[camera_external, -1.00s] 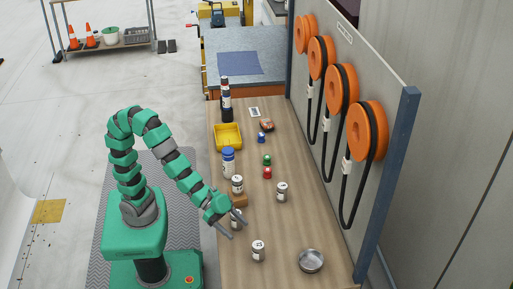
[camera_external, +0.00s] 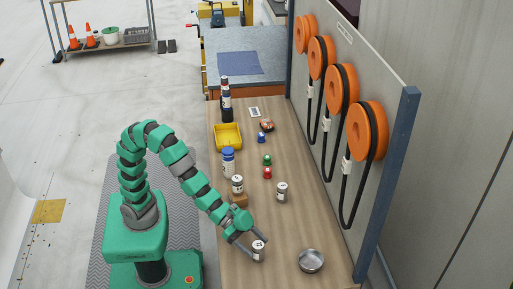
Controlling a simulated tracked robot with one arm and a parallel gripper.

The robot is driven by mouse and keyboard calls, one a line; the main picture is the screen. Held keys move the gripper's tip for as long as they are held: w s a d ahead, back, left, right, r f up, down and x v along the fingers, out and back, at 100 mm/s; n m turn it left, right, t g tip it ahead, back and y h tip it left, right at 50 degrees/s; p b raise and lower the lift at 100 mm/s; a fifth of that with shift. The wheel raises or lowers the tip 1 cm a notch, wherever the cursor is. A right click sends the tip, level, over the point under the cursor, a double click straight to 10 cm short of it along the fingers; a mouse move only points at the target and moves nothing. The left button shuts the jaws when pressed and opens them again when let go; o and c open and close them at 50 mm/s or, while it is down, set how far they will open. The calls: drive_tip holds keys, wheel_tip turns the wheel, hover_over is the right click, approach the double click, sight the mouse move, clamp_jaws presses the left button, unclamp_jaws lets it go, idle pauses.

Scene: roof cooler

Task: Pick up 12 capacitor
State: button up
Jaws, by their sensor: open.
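Several silver cylindrical capacitors with white labels stand on the wooden bench. The front one (camera_external: 258,252) stands upright between the fingers of my gripper (camera_external: 257,247), which is open. One finger shows on each side of it; I cannot tell if either touches. Another capacitor (camera_external: 237,184) stands on a small wooden block (camera_external: 240,200), and another (camera_external: 282,191) stands to the right of that. A further one, left of the front one, is hidden behind my gripper now. The label numbers are too small to read surely, so I cannot tell which is 12.
A round metal dish (camera_external: 311,261) lies right of the gripper. A blue-capped bottle (camera_external: 228,162), a yellow bin (camera_external: 228,136) and small red (camera_external: 267,173) and green (camera_external: 267,160) items stand farther back. A panel with orange reels (camera_external: 367,131) borders the right side.

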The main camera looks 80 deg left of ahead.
sight(262, 247)
drive_tip(key=b+x, duration=0.1)
drive_tip(key=x, duration=0.3)
drive_tip(key=shift+f, duration=0.1)
drive_tip(key=shift+c, duration=0.4)
drive_tip(key=c, duration=1.1)
drive_tip(key=shift+o, duration=0.2)
drive_tip(key=shift+r+p, duration=0.7)
drive_tip(key=shift+r, duration=1.05)
drive_tip(key=s+a, duration=0.6)
drive_tip(key=s, duration=0.1)
drive_tip(key=s+a+r, duration=0.1)
drive_tip(key=s+a, duration=0.2)
drive_tip(key=s, duration=0.1)
drive_tip(key=shift+b, duration=0.35)
drive_tip(key=shift+b+v, duration=0.9)
drive_tip(key=shift+v, duration=0.05)
